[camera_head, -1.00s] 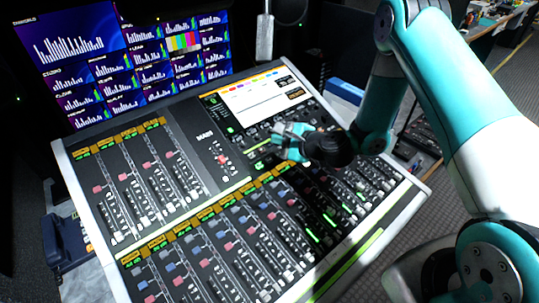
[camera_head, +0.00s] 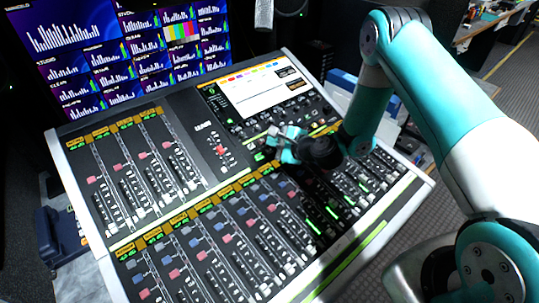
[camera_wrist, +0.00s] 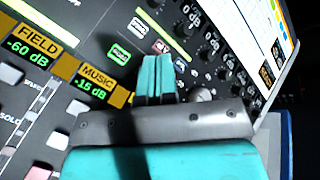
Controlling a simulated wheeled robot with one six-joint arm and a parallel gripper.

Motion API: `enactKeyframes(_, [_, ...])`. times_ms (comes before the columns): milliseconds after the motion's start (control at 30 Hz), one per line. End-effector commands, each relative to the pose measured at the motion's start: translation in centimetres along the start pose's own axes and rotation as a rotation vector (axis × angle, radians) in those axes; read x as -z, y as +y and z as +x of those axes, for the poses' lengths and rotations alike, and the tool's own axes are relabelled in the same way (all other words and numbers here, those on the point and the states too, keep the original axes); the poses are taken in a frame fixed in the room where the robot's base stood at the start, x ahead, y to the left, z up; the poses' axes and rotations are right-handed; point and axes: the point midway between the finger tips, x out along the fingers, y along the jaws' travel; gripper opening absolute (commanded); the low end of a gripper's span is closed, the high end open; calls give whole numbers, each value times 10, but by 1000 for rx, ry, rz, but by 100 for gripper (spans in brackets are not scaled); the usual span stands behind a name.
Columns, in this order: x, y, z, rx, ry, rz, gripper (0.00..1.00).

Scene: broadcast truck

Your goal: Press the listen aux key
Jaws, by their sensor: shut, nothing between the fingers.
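A large mixing console (camera_head: 215,182) with fader strips and a small touchscreen (camera_head: 258,90) fills the head view. My gripper (camera_head: 274,142) is shut and empty over the console, just below the touchscreen. In the wrist view its two teal fingers (camera_wrist: 153,72) are together, pointing at a group of small keys. A reddish key (camera_wrist: 161,46) shows just beyond the tips. The key labels are too small to read, so I cannot tell which is listen aux. Contact is not clear.
Rotary knobs (camera_wrist: 190,14) lie beyond and right of the fingers. Orange-lit strip displays (camera_wrist: 97,80) reading MUSIC and FIELD are at left. A bank of monitors (camera_head: 120,50) stands behind the console. A desk (camera_head: 490,22) is at the far right.

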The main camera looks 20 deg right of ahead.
Motion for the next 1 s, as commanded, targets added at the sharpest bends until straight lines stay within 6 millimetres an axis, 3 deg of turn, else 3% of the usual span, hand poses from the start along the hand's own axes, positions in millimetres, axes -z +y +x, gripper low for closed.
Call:
enactKeyframes(267, [10,11,15,0,-1,-1,0])
enactKeyframes(1000, [11,11,15,0,0,0,0])
